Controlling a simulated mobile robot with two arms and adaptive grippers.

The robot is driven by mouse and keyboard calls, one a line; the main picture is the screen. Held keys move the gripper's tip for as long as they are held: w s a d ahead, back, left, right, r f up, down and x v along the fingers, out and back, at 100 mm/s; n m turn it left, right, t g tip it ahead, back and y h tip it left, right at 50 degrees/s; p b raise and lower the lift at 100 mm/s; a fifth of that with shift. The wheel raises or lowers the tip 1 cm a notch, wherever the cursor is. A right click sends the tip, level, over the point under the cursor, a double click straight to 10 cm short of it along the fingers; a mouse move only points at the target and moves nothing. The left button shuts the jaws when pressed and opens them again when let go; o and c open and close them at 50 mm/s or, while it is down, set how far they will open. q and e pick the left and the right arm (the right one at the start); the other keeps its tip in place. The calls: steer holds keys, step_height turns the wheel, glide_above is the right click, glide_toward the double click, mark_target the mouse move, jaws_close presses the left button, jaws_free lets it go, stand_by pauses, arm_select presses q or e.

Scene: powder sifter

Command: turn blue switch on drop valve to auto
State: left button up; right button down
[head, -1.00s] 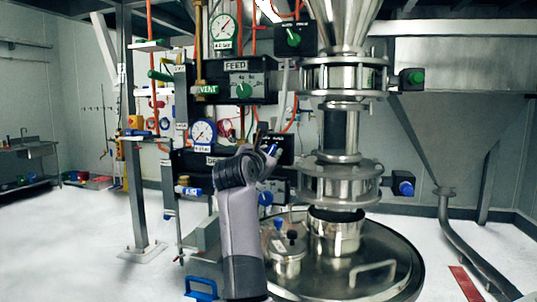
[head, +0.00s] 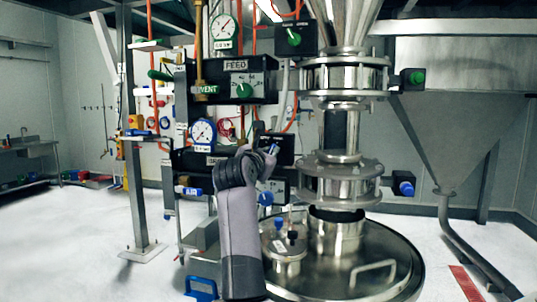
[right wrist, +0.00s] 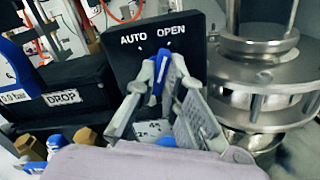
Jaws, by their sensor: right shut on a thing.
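The drop valve's black switch box (right wrist: 120,66) fills the top middle of the right wrist view, with AUTO and OPEN printed in white. The blue switch (right wrist: 154,84) sits below these words, partly covered by the fingers. My right gripper (right wrist: 158,70) is shut on it, one grey finger on each side. I cannot tell which word the switch points at. In the head view my right gripper (head: 264,142) reaches up to this box (head: 284,149), left of the lower valve. My left gripper is not in view.
The DROP panel (right wrist: 72,96) is left of the switch box. The steel valve body (right wrist: 262,85) stands close on the right. The FEED panel (head: 238,83) with a green switch is above, and the round vessel lid (head: 385,285) is below.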

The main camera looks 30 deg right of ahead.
steer(key=n+p, duration=0.1)
steer(key=n, duration=0.5)
steer(key=shift+a+r, duration=0.1)
steer(key=shift+r, duration=0.05)
steer(key=n+p, duration=0.2)
steer(key=n, duration=0.2)
steer(key=shift+w+n, duration=0.1)
steer(key=shift+n, duration=0.3)
steer(key=c, duration=1.7)
jaws_free()
steer(key=shift+a, duration=0.1)
steer(key=v, duration=0.7)
steer(key=shift+a, duration=0.15)
